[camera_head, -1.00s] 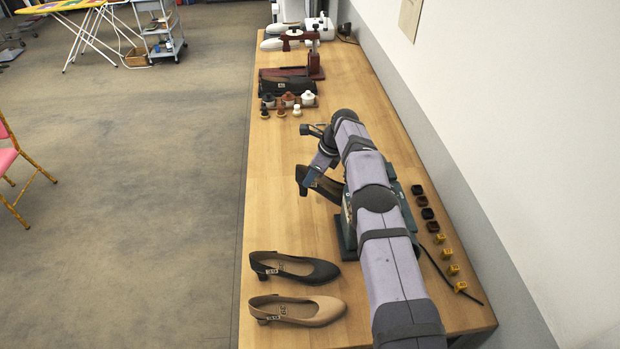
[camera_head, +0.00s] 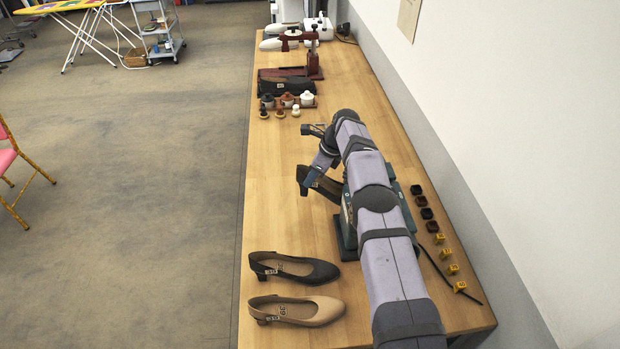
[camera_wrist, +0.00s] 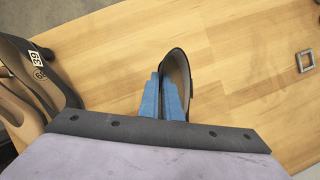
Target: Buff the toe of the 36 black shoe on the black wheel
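My gripper (camera_head: 316,176) is shut on a black heeled shoe (camera_head: 330,189), whose heel end points left. In the wrist view the blue fingers (camera_wrist: 170,97) pinch the wall of this shoe (camera_wrist: 177,63), and its beige lining shows. Its size label is not readable. The shoe is beside the dark green machine (camera_head: 346,232), which stands mostly behind my arm. The black wheel is hidden, so contact between toe and wheel cannot be told.
A black shoe (camera_head: 293,268) and a tan shoe (camera_head: 297,311) lie at the front left. The left-middle bench is clear.

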